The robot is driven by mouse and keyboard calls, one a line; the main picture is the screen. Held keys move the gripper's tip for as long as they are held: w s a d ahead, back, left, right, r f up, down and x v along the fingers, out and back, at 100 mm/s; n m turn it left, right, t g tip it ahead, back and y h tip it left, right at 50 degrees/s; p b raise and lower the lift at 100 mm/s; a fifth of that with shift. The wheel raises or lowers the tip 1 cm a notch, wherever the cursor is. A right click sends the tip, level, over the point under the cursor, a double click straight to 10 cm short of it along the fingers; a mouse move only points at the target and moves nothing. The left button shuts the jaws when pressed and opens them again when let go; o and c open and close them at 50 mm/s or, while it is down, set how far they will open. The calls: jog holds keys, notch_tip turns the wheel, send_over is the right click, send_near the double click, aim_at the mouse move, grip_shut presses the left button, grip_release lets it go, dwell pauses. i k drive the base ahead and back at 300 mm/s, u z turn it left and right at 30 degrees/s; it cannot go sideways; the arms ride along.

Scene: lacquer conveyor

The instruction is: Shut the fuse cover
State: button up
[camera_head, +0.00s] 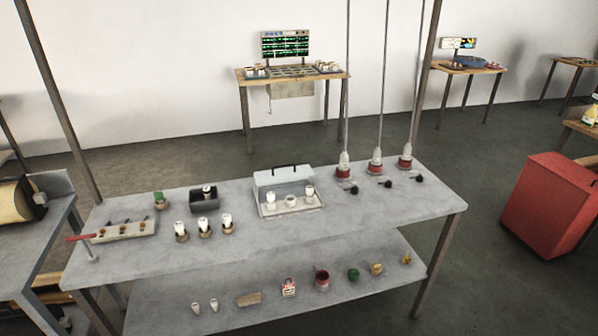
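The fuse cover (285,176) is a clear, greyish cover with a black handle along its top edge. It stands raised at the back of a pale fuse base (293,212) on the grey table, and looks open at the front. Three white fuses, a left one (271,198), a middle one (291,201) and a right one (309,192), sit in the base in front of the cover. My gripper is not in view.
On the grey table (250,236), a dark box (204,199), several white fuses and a panel with a red lever (80,238) are left of the cover. Three red-and-white hanging fittings (375,161) are right. A red cabinet (548,205) stands far right.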

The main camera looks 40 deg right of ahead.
aim_at(310, 174)
jog(key=u, duration=1.6)
jog(key=k, duration=0.1)
jog(key=z, duration=2.85)
jog(key=k, duration=0.9)
jog(key=u, duration=0.2)
jog(key=i, duration=0.65)
jog(key=z, duration=0.05)
